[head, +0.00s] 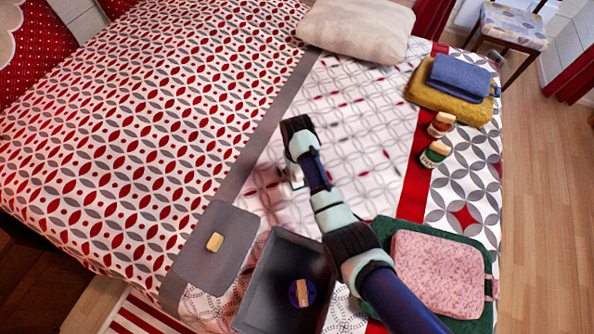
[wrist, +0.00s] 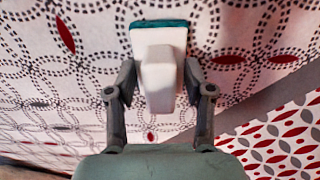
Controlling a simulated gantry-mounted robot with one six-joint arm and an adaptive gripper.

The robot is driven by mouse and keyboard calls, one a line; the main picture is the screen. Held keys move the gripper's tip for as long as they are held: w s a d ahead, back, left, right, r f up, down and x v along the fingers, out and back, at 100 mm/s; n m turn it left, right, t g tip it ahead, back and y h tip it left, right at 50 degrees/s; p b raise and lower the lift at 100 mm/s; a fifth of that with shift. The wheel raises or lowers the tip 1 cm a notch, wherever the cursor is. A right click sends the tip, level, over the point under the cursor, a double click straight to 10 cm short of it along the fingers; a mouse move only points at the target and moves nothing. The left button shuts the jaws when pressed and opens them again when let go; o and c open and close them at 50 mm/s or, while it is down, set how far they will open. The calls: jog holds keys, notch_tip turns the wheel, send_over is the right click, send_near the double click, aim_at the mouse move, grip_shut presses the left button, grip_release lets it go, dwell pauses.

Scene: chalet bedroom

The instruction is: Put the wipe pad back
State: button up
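The wipe pad, a white block with a raised white grip and a teal edge, shows in the wrist view (wrist: 158,80) between my fingers. My gripper (wrist: 160,88) appears shut on its white grip, one finger at each side. In the head view my gripper (head: 292,182) is over the pale patterned part of the bed cover, and a small white part of the pad (head: 295,174) shows beside it; the arm hides the rest. I cannot tell whether the pad touches the cover.
A dark tray (head: 262,265) holds a purple round thing with a wooden block (head: 302,292). Left of it, a grey mat (head: 236,222) bears a tan block (head: 215,242).

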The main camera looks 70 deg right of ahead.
jog(key=shift+r, duration=0.1)
notch_tip(320, 180, up, 12)
jog(key=p, duration=0.3)
jog(key=shift+p, duration=0.4)
jog(key=w+a+r+n+t+h, duration=0.1)
jog(key=w+a+r+n+t, duration=0.2)
jog(key=w+a, duration=0.5)
jog(key=w+a+r+n+t+h, duration=0.25)
jog(key=w+a+r, duration=0.2)
jog(key=a, duration=0.75)
jog(key=s+a+r+n+t+y, duration=0.1)
jog(key=s+a+r+n+t, duration=0.1)
jog(key=a+r, duration=0.4)
jog(key=s+a+r+n+t+y, duration=0.2)
jog(key=a+r+t, duration=0.3)
jog(key=a, duration=0.9)
jog(key=shift+a+r, duration=0.25)
jog(key=shift+r, duration=0.35)
